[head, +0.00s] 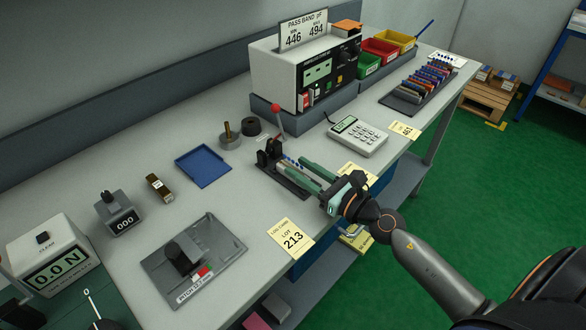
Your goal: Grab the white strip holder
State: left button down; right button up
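My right gripper (303,171) reaches in from the lower right. Its two green fingers are spread apart around the near end of a small black fixture (290,184) with a red-knobbed lever (279,116). A narrow pale strip with small blue parts (291,162) lies on this fixture, at or between the fingertips. It may be the white strip holder, but it is too small to tell. I cannot tell whether the fingers touch it. My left gripper is not seen.
A white tester (276,75) stands behind, with coloured bins (383,50) and a rack of parts (422,84) to its right.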

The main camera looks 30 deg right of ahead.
jog(key=shift+x, duration=1.45)
grip_shut()
dwell(0.3)
